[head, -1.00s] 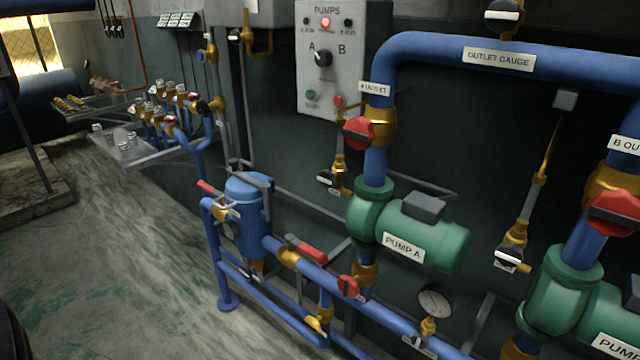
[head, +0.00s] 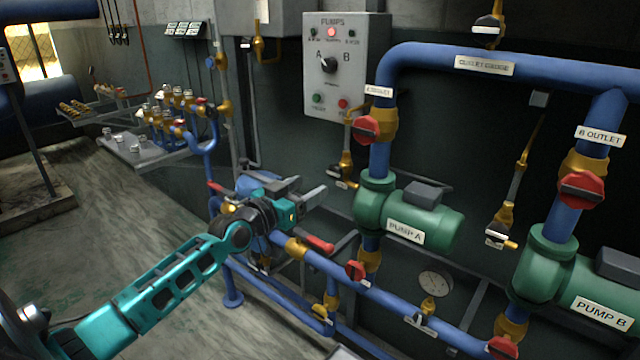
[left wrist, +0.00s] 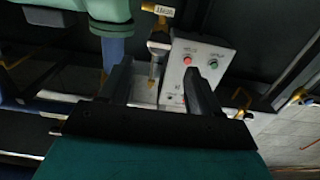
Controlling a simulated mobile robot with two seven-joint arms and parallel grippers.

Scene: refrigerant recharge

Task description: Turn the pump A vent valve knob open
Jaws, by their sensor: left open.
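Pump A (head: 420,215) is the green pump in the middle of the head view. A small brass valve (head: 346,170), which looks like its vent valve, hangs on a thin pipe left of pump A's outlet pipe. Its dark and white end is too small to read. A brass fitting with a white label (left wrist: 163,10), probably this valve, shows at the top of the left wrist view. My left gripper (head: 306,190) is open and empty, left of the valve and apart from it. Its fingers (left wrist: 158,82) frame the lower pipe in the wrist view. My right gripper is not in view.
A grey pump control panel (head: 347,65) is on the wall above the valve. Pump A's outlet pipe with a red handle (head: 366,130) rises close to its right. A blue pipe with red handles (head: 320,243) runs below. Pump B (head: 590,290) stands at right.

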